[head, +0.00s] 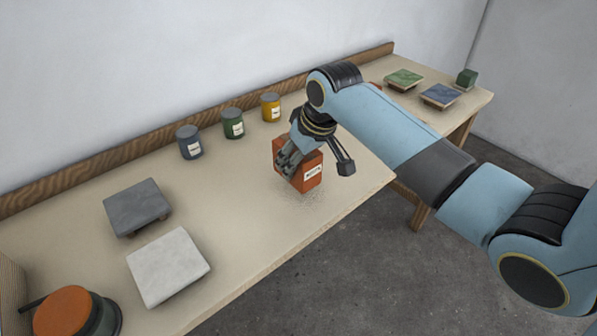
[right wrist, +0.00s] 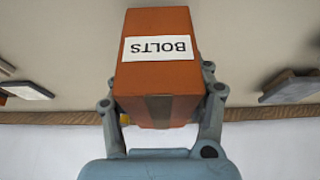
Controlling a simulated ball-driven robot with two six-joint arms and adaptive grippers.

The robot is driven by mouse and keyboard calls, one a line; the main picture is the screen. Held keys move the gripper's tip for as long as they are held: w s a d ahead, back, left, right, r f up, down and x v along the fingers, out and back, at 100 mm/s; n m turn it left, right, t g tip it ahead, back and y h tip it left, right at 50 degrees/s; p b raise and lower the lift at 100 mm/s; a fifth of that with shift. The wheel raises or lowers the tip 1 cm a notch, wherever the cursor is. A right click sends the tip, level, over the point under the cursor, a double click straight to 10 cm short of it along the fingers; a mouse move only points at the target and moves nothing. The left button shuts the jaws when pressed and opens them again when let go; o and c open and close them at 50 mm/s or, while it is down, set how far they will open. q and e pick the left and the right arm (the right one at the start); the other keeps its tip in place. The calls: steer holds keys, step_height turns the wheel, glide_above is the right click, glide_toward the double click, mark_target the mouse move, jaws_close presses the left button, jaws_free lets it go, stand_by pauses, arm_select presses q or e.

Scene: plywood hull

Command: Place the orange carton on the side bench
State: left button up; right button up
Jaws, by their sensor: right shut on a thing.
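The orange carton (head: 312,180) has a white label and is held over the pale wooden bench top (head: 240,205), close to its front edge. In the right wrist view the carton (right wrist: 157,80) fills the middle, with its "BOLTS" label upside down. My right gripper (head: 301,160) is shut on the carton, with fingers on both sides of it. A speckled shadow lies right under the carton; I cannot tell whether it touches the bench. My left gripper is not in view.
Grey, green and yellow tins (head: 232,124) stand behind the carton. Dark grey (head: 137,205) and whitish (head: 168,264) slabs lie left. An orange-topped round object (head: 66,312) is at bottom left. Green (head: 403,78) and blue (head: 439,94) slabs and a green block (head: 466,77) are far right.

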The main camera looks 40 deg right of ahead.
mark_target(309, 155)
steer(key=shift+f, duration=1.85)
steer(key=o, duration=1.4)
steer(key=shift+s+f, duration=0.1)
steer(key=shift+f, duration=0.05)
steer(key=shift+c, duration=0.2)
steer(key=v, duration=1.2)
steer(key=shift+p, duration=0.4)
